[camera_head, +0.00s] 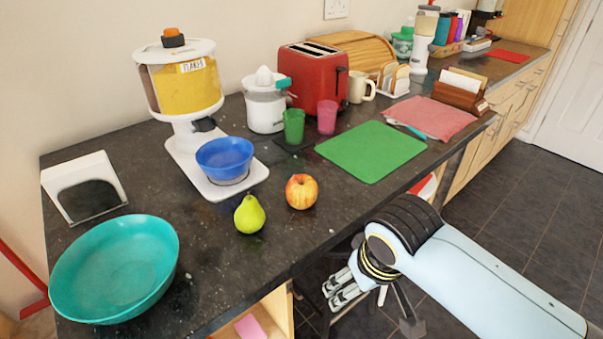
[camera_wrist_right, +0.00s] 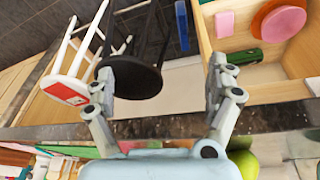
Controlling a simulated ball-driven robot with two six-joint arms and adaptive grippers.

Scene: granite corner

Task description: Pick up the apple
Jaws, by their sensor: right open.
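The apple (camera_head: 301,191), red and yellow, sits on the dark granite counter (camera_head: 300,235) near its front edge. A green pear (camera_head: 249,214) stands just left of it. My right gripper (camera_head: 342,289) is past the front edge of the counter, lower right of the apple and apart from it. In the right wrist view my right gripper (camera_wrist_right: 160,82) has its two fingers spread wide with nothing between them. I cannot make out the apple in that view. My left gripper is not in view.
A teal bowl (camera_head: 114,266) stands at the front left. A blue bowl (camera_head: 225,156) sits under the flakes dispenser (camera_head: 182,85) behind the fruit. A green mat (camera_head: 371,151) lies to the right. Stools (camera_wrist_right: 130,78) and an open shelf (camera_wrist_right: 262,88) show below the counter edge.

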